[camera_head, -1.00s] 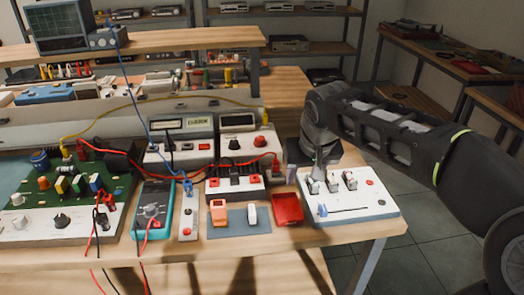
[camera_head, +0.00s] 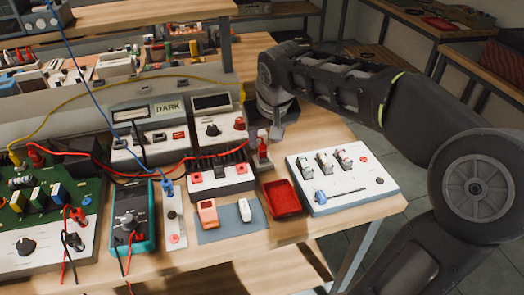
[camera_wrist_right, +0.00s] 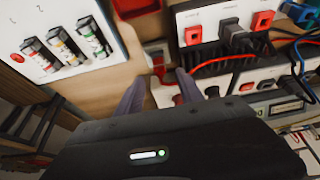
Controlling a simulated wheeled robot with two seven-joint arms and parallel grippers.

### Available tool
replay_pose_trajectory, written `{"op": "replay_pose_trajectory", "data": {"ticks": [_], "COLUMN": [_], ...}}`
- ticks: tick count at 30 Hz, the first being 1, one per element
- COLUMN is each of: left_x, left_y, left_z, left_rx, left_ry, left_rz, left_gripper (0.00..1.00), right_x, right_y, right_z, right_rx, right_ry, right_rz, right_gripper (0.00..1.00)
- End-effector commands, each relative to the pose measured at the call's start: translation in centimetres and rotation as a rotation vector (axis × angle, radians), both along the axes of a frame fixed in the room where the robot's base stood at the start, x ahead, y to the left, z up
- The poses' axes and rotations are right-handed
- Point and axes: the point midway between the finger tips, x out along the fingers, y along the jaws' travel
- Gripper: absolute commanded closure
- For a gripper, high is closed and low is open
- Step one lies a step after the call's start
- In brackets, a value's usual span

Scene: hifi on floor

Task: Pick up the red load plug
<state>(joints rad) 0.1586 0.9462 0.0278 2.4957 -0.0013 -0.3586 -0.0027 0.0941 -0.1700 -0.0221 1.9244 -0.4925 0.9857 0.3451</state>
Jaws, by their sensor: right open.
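My left gripper is not in view.
The switch panel (camera_head: 342,178) lies right of the plug, and an empty red tray (camera_head: 281,198) in front. The terminal block (camera_head: 220,176) and the meters (camera_head: 150,128) stand close on the left. An orange piece (camera_head: 207,212) and a white piece (camera_head: 244,210) lie on a blue-grey mat.

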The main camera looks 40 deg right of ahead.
Motion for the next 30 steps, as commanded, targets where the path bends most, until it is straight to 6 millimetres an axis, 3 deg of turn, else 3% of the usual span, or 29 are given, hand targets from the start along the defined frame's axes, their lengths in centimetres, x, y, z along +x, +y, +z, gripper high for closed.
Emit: {"op": "replay_pose_trajectory", "data": {"ticks": [12,22,30], "left_x": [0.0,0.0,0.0], "left_y": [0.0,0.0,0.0], "left_z": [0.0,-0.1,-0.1], "left_rx": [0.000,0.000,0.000], "left_ry": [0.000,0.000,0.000], "left_rz": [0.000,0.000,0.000], "left_gripper": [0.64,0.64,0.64], "right_x": [0.3,1.9,2.2], "right_y": [-0.1,-0.7,-0.8], "right_z": [-0.9,-4.8,-5.4], "right_rx": [0.000,0.001,0.001], "right_ry": [0.001,0.003,0.000], "right_rz": [0.001,0.001,0.001], "right_gripper": [0.55,0.55,0.55]}}
